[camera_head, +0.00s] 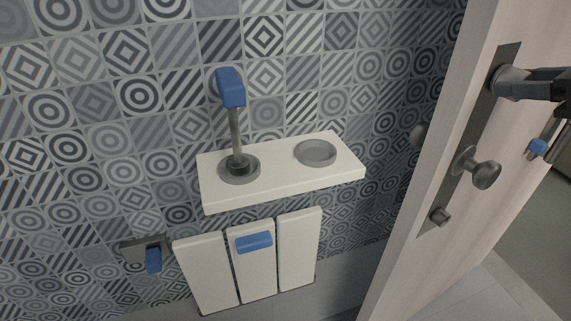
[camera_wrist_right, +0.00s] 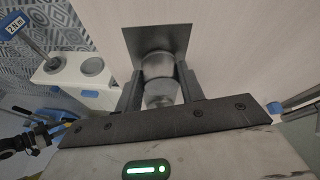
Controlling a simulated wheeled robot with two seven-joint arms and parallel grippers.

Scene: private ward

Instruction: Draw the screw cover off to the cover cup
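The screw cover (camera_wrist_right: 160,92) is a round grey metal piece standing out from a dark square plate (camera_wrist_right: 157,38) on the pale door. My right gripper (camera_head: 513,82) has its fingers on both sides of it, with no clear gap in the right wrist view. The cover is mostly hidden in the head view. A white wall shelf (camera_head: 282,192) has two round recesses. The right recess, seemingly the cover cup (camera_head: 316,152), is empty. A blue-handled driver (camera_head: 231,88) stands upright in the left recess. Dark parts at lower left of the wrist view may be my left gripper.
A bracket (camera_head: 146,248) is at left. Space between shelf and door is open.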

